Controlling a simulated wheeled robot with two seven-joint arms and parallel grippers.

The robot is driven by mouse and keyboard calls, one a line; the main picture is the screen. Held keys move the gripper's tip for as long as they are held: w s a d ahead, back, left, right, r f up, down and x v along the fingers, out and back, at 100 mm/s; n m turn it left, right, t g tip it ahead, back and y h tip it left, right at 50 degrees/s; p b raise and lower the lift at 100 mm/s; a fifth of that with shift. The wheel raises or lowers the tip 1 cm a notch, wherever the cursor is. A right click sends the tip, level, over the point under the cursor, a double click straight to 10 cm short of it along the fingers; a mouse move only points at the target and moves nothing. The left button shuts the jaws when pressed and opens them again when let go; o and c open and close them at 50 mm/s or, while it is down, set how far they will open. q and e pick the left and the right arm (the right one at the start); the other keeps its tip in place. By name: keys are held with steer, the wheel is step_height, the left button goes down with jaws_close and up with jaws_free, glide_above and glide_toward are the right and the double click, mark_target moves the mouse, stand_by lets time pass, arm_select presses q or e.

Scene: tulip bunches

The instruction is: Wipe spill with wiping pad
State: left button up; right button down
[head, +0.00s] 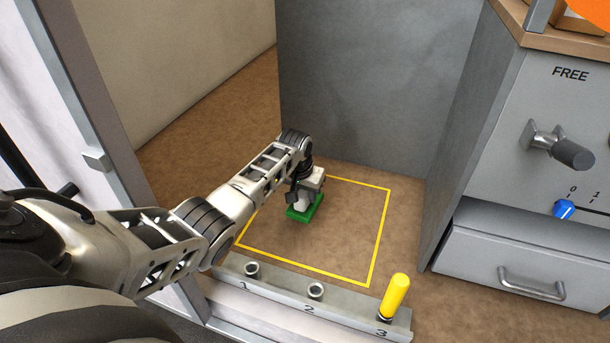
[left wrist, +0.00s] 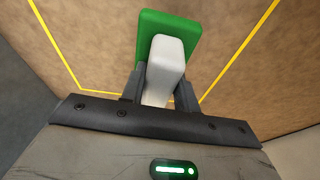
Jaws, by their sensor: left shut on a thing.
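The wiping pad (head: 298,214) is a green block with a white handle. It is inside the yellow outlined square on the brown floor, near the square's upper left part. My left gripper (head: 306,196) is shut on the handle from above. In the left wrist view the green pad (left wrist: 180,22) and its white handle (left wrist: 165,62) show between the two dark fingers of my left gripper (left wrist: 160,92). I cannot tell whether the pad touches the floor or hovers just above it. No spill is visible on the floor. My right gripper is not in view.
A yellow outline (head: 377,240) marks the floor area. A grey rail (head: 285,290) numbered 1 to 3 lies along its front, with a yellow cylinder (head: 396,297) upright at 3. A grey panel (head: 365,85) stands behind. A cabinet with a drawer (head: 510,268) is at right.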

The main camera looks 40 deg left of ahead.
arm_select(q)
steer(key=shift+r+p, duration=1.35)
steer(key=shift+r, duration=0.3)
